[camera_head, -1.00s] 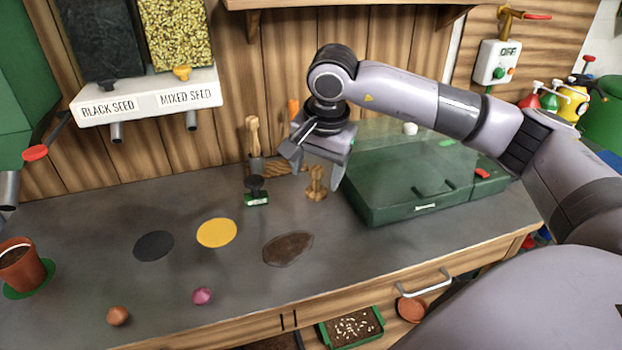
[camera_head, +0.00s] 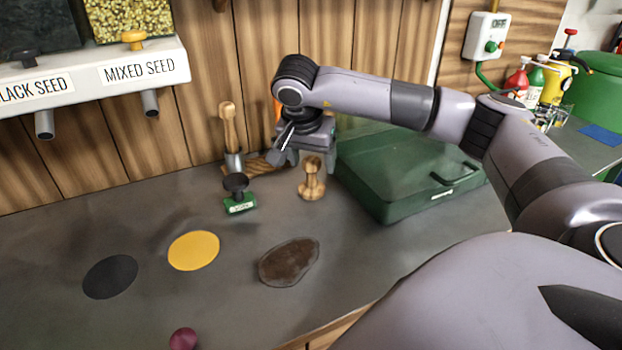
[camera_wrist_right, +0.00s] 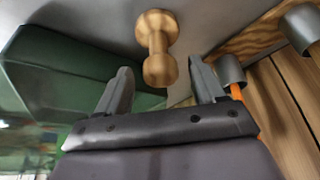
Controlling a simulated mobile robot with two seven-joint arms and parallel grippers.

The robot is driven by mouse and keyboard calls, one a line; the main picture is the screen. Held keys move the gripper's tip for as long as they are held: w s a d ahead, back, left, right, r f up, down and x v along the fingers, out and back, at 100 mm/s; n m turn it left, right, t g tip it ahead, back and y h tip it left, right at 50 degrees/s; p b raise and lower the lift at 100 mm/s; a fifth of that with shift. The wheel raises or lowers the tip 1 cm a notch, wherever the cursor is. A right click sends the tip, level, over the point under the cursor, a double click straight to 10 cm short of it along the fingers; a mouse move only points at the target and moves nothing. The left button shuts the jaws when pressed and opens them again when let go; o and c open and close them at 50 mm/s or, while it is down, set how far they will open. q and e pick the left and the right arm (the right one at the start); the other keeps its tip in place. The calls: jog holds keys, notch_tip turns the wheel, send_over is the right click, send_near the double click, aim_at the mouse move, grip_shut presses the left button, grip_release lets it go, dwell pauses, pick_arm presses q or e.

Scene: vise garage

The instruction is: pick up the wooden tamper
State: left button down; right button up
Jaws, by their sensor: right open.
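The wooden tamper (camera_head: 312,180) stands upright on the grey bench, with a wide round base and a knobbed handle. In the right wrist view the tamper (camera_wrist_right: 157,45) shows beyond the fingertips, roughly between them in the picture. My right gripper (camera_head: 303,160) is just behind and above the tamper in the head view. In the right wrist view the right gripper (camera_wrist_right: 160,80) is open, its two fingers apart with nothing held. I cannot tell whether a finger touches the tamper. My left gripper is not in view.
A green case (camera_head: 395,185) stands close right of the tamper. A black-handled stamp (camera_head: 238,195) and a wooden-handled tool in a metal holder (camera_head: 230,135) stand to its left. A soil patch (camera_head: 289,262) and a yellow disc (camera_head: 194,250) lie in front; the bench there is mostly flat.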

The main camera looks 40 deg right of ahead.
jog(key=shift+x, duration=1.2)
jog(key=c, duration=1.1)
notch_tip(320, 180, up, 20)
jog(key=p, duration=0.3)
